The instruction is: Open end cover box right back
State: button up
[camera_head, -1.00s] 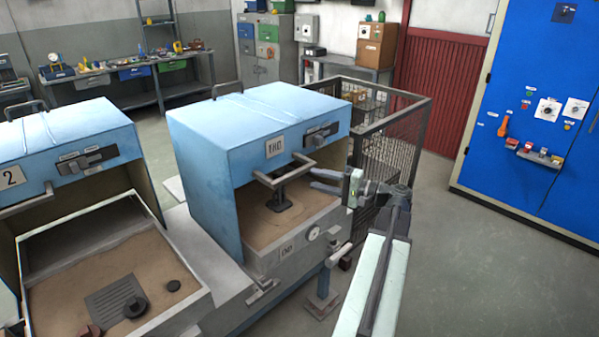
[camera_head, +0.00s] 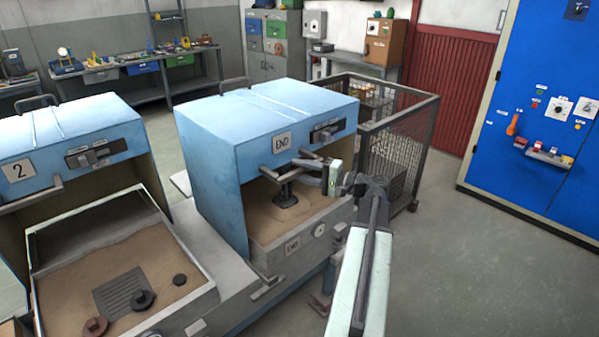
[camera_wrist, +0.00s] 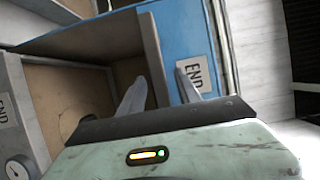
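The end box (camera_head: 210,200) is blue with an END label on its raised cover (camera_head: 265,110), and its front is open over a sandy bed. A grey handle bar (camera_head: 270,174) juts from the cover's front edge. My gripper (camera_head: 298,167) is at the right part of this handle, its fingers apart. In the wrist view, my gripper (camera_wrist: 160,80) has one finger on each side of a grey-brown bar (camera_wrist: 152,50), with gaps showing. The END label (camera_wrist: 196,74) is beside the right finger. I cannot tell whether a finger touches the bar.
Box 2 (camera_head: 60,140) stands to the left, its cover raised above a sandy tray. A wire-mesh cage (camera_head: 425,150) stands behind and right of the end box. A blue cabinet (camera_head: 540,90) is at the far right. The floor between is clear.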

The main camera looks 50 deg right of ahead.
jog(key=shift+c, duration=0.3)
grip_shut()
jog(key=shift+a, duration=0.1)
dwell(1.0)
